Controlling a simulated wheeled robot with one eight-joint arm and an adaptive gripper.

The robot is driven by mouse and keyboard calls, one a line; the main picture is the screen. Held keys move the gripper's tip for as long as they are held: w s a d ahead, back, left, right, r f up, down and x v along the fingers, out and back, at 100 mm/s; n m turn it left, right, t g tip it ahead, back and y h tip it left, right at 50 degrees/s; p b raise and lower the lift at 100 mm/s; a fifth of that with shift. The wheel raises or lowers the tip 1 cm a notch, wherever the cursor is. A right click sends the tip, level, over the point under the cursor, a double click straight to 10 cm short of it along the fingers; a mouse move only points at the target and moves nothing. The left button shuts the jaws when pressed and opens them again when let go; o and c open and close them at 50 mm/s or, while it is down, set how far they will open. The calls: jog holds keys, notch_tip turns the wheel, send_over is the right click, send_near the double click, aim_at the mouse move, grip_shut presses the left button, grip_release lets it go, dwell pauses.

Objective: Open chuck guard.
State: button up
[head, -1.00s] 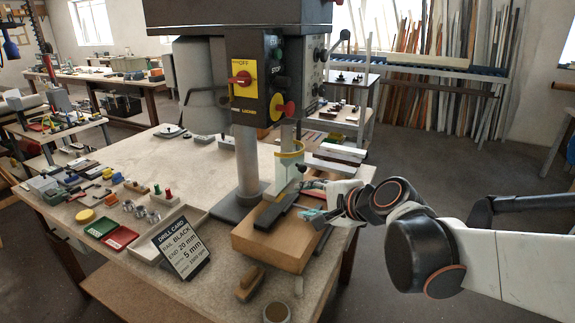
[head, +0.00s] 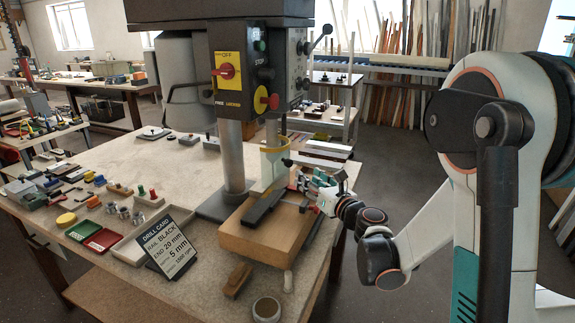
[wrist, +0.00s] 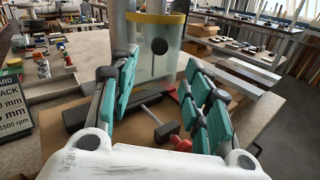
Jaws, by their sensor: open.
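The chuck guard (head: 274,168) is a clear curved shield with a yellow top rim. It hangs below the drill press head in front of the spindle area, down close to the work. My gripper (head: 312,184) is just right of the guard in the head view. I see no contact with the guard.
A wooden block (head: 262,238) bearing a dark bar (head: 262,207) lies under the guard. A T-shaped clamp (wrist: 162,130) and red parts (wrist: 181,143) lie below my fingers. The drill press column (head: 232,160) stands left. A drill card (head: 170,243) stands at front left.

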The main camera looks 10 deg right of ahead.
aim_at(290, 164)
jog(key=b+x, duration=0.2)
jog(key=x, duration=1)
jog(key=shift+w+a, duration=0.15)
jog(key=shift+w, duration=0.2)
grip_shut()
